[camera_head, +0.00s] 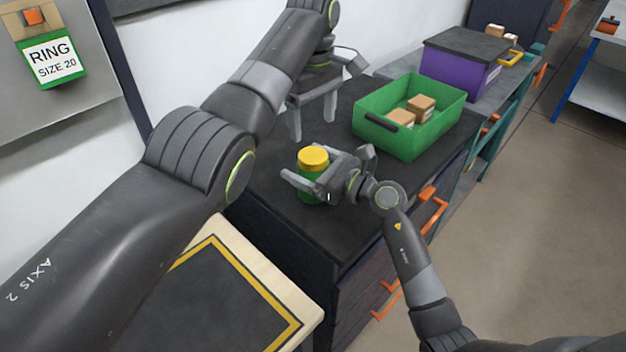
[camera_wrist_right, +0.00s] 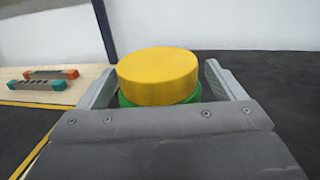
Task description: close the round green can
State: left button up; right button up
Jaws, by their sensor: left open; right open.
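The round green can (camera_head: 309,190) stands upright on the dark cabinet top. A yellow lid (camera_head: 313,157) sits on top of it; the lid also shows in the right wrist view (camera_wrist_right: 158,76), with the can's green rim (camera_wrist_right: 127,101) below it. The lid looks slightly tilted there, and I cannot tell whether it is seated. My right gripper (camera_head: 303,184) is open, with its fingers on either side of the can; I cannot tell whether they touch it. My left gripper (camera_head: 312,120) is open and empty above the cabinet top behind the can, pointing down.
A green bin (camera_head: 388,140) with small cardboard boxes (camera_head: 421,105) stands behind and right of the can. A purple box (camera_head: 455,72) stands farther back. A wooden board (camera_head: 228,240) with a yellow-bordered dark mat lies at front left. Orange handles (camera_head: 432,207) stick out from the cabinet front.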

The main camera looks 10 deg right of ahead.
aim_at(313, 155)
jog(key=c, duration=1.8)
pick_arm(q)
jog(key=shift+m, duration=0.4)
pick_arm(e)
grip_shut()
pick_arm(q)
jog(key=m, duration=0.3)
jog(key=shift+r+m, duration=0.1)
jog(key=shift+m, duration=0.3)
jog(key=shift+f, duration=4.05)
